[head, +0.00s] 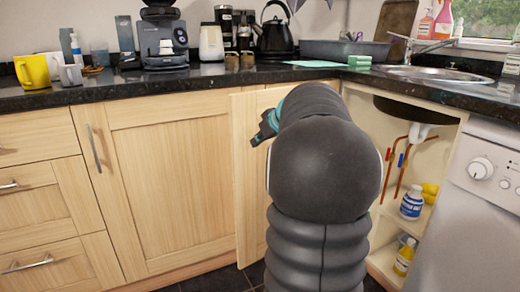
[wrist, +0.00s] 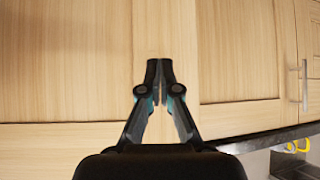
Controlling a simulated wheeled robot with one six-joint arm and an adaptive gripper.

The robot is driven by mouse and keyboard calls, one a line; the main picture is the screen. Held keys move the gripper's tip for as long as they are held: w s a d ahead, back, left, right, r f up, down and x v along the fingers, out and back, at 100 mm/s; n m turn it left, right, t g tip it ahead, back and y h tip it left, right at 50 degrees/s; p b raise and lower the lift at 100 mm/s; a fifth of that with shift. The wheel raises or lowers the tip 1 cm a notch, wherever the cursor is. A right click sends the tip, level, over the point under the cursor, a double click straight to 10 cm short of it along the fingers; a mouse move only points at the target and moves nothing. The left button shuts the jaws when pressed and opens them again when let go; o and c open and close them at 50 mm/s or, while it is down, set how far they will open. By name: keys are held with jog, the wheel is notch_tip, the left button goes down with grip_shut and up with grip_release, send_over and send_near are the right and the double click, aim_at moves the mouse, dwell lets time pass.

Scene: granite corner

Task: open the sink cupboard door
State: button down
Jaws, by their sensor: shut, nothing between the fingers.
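The sink cupboard door (head: 245,190) is pale wood and stands swung open to the left in the head view, partly hidden behind my arm. The sink cupboard's inside (head: 437,165) is exposed on the right, with pipes and bottles showing. My gripper (head: 264,130) is at the upper part of the open door, left of my arm. In the wrist view my gripper (wrist: 159,75) is shut and empty, with pale wood panels behind the fingertips. I cannot tell whether the fingertips touch the wood. The sink door's handle is not visible in the head view.
A closed cupboard (head: 170,180) with a metal handle (head: 93,147) and drawers (head: 45,195) stand to the left. A white appliance (head: 470,215) stands right of the opening. The dark countertop (head: 190,82) runs above. Dark floor (head: 220,282) shows below.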

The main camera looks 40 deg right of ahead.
jog(key=shift+w+a, duration=0.1)
jog(key=shift+w, duration=1.3)
jog(key=shift+s+a, duration=0.1)
jog(key=shift+s, duration=0.1)
jog(key=s+a+f+b+v, duration=0.1)
jog(key=v, duration=1.1)
jog(key=shift+s+a+b, duration=0.3)
jog(key=shift+s+a, duration=0.1)
jog(key=shift+s, duration=0.15)
jog(key=shift+f, duration=0.15)
